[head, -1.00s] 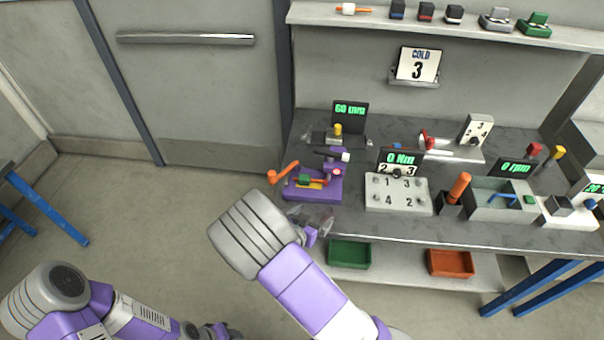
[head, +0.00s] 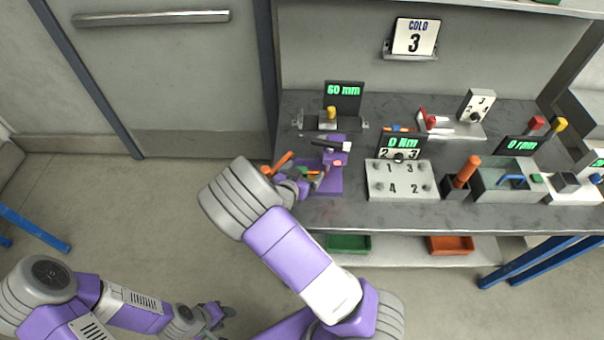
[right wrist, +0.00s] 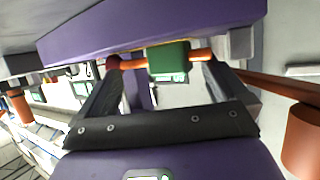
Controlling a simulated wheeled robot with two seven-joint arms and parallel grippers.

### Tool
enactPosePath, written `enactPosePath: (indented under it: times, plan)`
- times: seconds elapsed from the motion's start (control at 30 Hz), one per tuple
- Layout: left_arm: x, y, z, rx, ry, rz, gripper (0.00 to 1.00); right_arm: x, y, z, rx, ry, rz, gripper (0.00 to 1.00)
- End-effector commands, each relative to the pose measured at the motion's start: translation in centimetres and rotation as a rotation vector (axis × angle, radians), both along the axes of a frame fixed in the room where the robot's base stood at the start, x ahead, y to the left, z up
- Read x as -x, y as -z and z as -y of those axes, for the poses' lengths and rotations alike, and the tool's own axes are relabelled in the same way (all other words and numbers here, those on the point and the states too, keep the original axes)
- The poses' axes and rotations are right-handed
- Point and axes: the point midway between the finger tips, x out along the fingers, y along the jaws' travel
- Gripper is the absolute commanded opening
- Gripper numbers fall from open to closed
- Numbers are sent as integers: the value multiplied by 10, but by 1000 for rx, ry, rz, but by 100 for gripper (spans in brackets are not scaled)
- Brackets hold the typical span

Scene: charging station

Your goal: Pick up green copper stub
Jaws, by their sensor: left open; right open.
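The green copper stub (right wrist: 168,62) is a green block with copper-coloured rod ends on either side. In the right wrist view it lies beyond my right gripper (right wrist: 165,78), whose two dark fingers are open and apart on its left and right. In the head view the right gripper (head: 305,180) is at the purple fixture (head: 332,180) on the bench and hides most of the stub. Contact between fingers and stub cannot be told. My left gripper (head: 222,312) is open and empty, low over the floor, away from the bench.
An orange lever (head: 284,160) is close beside the right gripper. A numbered panel (head: 400,182) stands right of the fixture, then an orange-handled tool (head: 465,170) and a grey tray (head: 490,196). A green bin (head: 348,245) and an orange bin (head: 450,246) sit on the lower shelf.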

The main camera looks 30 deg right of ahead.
Motion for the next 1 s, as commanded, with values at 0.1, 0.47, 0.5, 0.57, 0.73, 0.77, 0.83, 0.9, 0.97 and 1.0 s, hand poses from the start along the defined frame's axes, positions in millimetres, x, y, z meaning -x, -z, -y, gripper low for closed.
enactPosePath:
  times: [0.1, 0.47, 0.5, 0.57, 0.73, 0.77, 0.83, 0.9, 0.97, 1.0]
  plan:
    - [0, 1, 0, 0, 0, 0, 45, -3, 1, 3, 1, -2, 0, 100]
    - [0, 0, 0, 0, 0, 0, 45, -2, 1, 3, 0, -1, 0, 69]
    - [0, 0, 0, 0, 0, 0, 45, -2, 1, 3, 0, -1, 0, 63]
    - [0, 1, 0, 0, 0, 0, 45, -2, 1, 3, 0, -1, 0, 54]
    - [0, 1, 0, 0, 0, 0, 45, -2, 1, 3, 0, -1, 0, 28]
    - [0, 1, 0, 0, 0, 0, 45, -2, 1, 3, 0, -1, 0, 23]
    - [0, 1, 0, 0, 0, 0, 45, -2, 1, 3, 0, -1, 0, 22]
    - [0, 1, 0, 0, 0, 0, 45, -2, 1, 3, 0, -1, 0, 22]
    - [0, 1, 0, 0, 0, 0, 45, -2, 1, 3, 0, -1, 0, 22]
    - [0, 0, 0, 0, 0, 0, 45, -2, 0, 2, 0, -1, 0, 22]
